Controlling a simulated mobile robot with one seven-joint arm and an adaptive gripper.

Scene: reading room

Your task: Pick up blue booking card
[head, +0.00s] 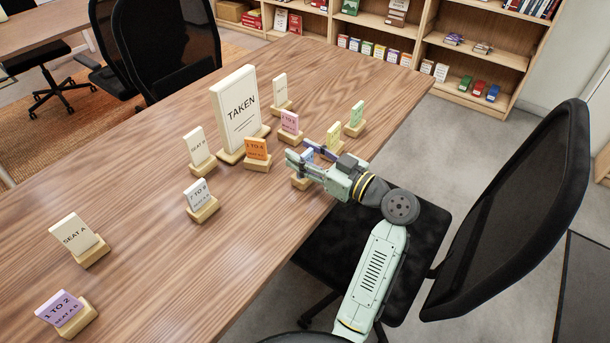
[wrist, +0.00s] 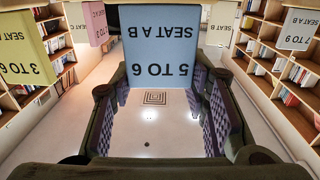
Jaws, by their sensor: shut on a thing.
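The blue booking card (wrist: 160,45) fills the top middle of the wrist view and reads "5 TO 6, SEAT A B", upside down there. My gripper (wrist: 162,88) is shut on it, with one finger at each side edge. In the head view the card (head: 307,157) is mostly hidden behind my gripper (head: 303,158), near the table's right edge. A wooden stand (head: 301,184) shows just below the gripper. I cannot tell whether the card still touches the stand.
A yellow card (head: 333,134), a green card (head: 357,113), a pink card (head: 289,122) and an orange card (head: 256,148) stand close by. A tall "TAKEN" sign (head: 238,110) is behind. The table's (head: 150,240) front middle is clear. A black chair (head: 530,200) is at right.

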